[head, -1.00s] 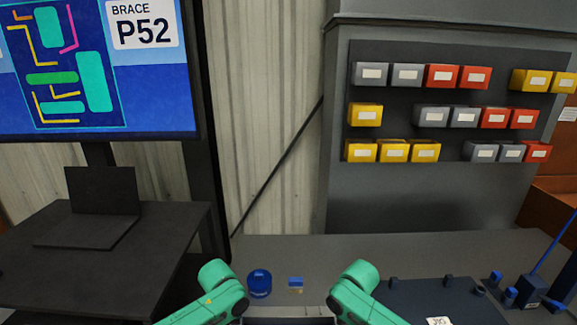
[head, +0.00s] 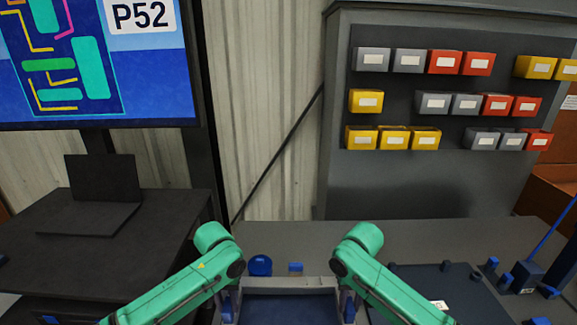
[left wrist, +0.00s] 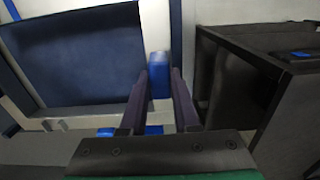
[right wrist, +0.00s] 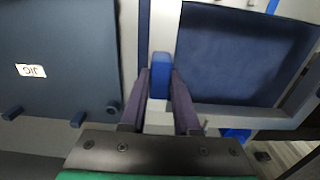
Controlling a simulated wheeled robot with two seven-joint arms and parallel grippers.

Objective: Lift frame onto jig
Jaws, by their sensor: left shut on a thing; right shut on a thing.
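The frame (head: 277,283) is a grey rectangular rim around a dark blue panel, low in the middle of the head view. Its near part is cut off. My left gripper (head: 229,300) is shut on a blue grip on its left side; that grip (left wrist: 159,82) stands between the fingers in the left wrist view. My right gripper (head: 347,300) is shut on the matching blue grip (right wrist: 160,80) on its right side. The jig (head: 415,284) is a dark blue plate with small blocks and a label, right of the frame; it also shows in the right wrist view (right wrist: 60,60).
A blue round item (head: 260,265) and a small blue block (head: 296,267) lie on the bench just behind the frame. Blue blocks with a slanted rod (head: 525,275) stand right of the jig. A dark table (head: 110,250) is at left. Binned shelving (head: 430,185) rises behind.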

